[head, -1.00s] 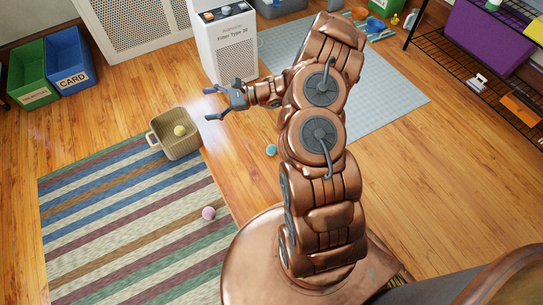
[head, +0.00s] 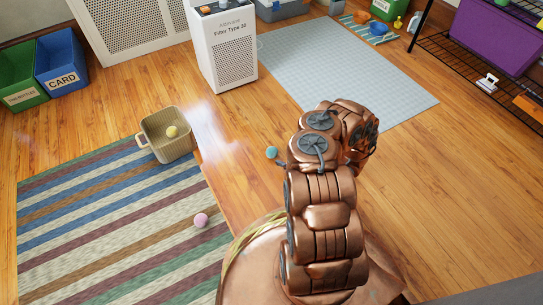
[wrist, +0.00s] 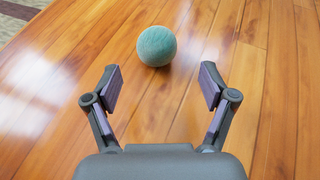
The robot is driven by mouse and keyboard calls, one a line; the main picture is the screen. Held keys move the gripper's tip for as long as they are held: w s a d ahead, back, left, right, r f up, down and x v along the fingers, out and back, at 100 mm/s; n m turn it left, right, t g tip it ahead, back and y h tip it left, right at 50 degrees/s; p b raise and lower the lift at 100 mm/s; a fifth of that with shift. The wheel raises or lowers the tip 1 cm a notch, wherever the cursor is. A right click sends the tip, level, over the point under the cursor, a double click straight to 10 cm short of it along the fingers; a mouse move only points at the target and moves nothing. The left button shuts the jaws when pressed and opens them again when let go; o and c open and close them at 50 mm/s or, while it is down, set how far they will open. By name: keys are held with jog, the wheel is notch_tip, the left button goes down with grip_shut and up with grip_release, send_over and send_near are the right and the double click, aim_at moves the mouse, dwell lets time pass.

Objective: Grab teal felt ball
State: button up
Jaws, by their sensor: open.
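The teal felt ball (wrist: 157,46) lies on the wooden floor, ahead of my gripper (wrist: 158,88) in the wrist view. My gripper is open and empty, its two fingers spread wide. The ball sits just beyond the fingertips, roughly centred between them and apart from both. In the head view the teal ball (head: 271,152) is on the floor just left of my arm.
A tan basket (head: 178,149) holding a yellow ball (head: 171,131) stands at the striped rug's (head: 110,225) edge. A pink ball (head: 201,220) lies on the rug. A white filter unit (head: 223,55) stands behind. A pale blue mat (head: 350,75) lies at back right. Floor around the teal ball is clear.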

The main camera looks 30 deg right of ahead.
aim_at(277, 155)
jog(key=b+x, duration=0.1)
jog(key=x, duration=0.1)
jog(key=b+x, duration=0.1)
jog(key=x, duration=0.1)
jog(key=b+x, duration=0.2)
jog(key=shift+w+a+f, duration=0.1)
jog(key=shift+a+f, duration=0.2)
jog(key=shift+f, duration=0.1)
jog(key=shift+w+a, duration=0.15)
jog(key=shift+w, duration=0.3)
jog(key=shift+c, duration=0.3)
jog(key=c, duration=1)
